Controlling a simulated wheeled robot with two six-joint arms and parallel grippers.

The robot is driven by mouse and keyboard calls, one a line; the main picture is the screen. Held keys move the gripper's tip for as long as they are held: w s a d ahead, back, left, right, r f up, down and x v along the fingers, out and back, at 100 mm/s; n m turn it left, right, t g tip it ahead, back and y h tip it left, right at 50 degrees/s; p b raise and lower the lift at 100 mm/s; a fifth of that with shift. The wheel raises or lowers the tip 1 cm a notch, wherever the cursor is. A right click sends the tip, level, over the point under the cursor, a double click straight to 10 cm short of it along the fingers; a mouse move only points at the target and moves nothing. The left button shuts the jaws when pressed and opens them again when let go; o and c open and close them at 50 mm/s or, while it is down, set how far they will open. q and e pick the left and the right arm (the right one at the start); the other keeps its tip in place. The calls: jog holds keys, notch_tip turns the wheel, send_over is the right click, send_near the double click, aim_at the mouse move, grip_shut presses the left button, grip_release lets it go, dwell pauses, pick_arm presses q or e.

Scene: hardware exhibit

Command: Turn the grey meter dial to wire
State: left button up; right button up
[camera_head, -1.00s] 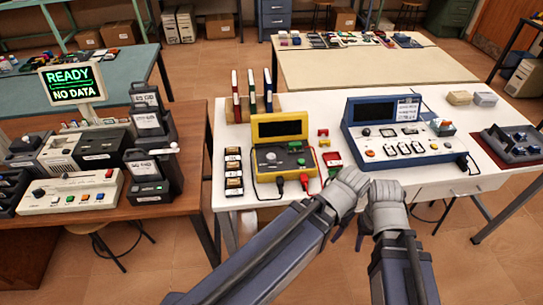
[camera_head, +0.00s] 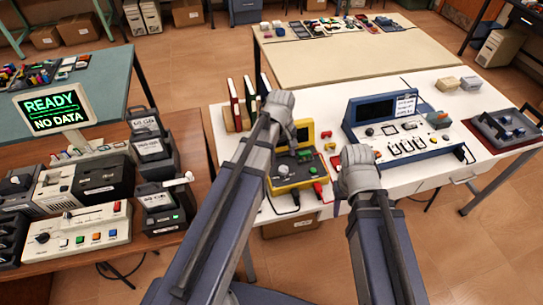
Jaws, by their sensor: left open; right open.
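The yellow meter (camera_head: 293,184) stands on the white table, with a dark screen (camera_head: 303,133) at its back and red and black plugs at its front edge. My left gripper (camera_head: 290,133) is open, above the meter's back left, in front of the screen. I cannot tell whether it touches the meter. My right gripper (camera_head: 356,152) is open and empty, between the yellow meter and the blue console.
The blue console (camera_head: 437,150) stands to the right of the meter. Books (camera_head: 234,103) in a wooden holder stand behind left. Small red items (camera_head: 328,140) lie between meter and console. A brown table at left holds a READY screen (camera_head: 57,108) and dark devices.

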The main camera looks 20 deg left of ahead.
aim_at(283, 169)
pick_arm(q)
jog(key=shift+d, duration=0.1)
jog(key=shift+f+b, duration=0.7)
jog(key=shift+b, duration=0.05)
jog(key=f+b, duration=0.6)
jog(key=shift+w+d+f, duration=0.1)
jog(key=shift+w+f, duration=0.1)
jog(key=shift+f, duration=0.05)
jog(key=shift+r, duration=0.1)
grip_shut()
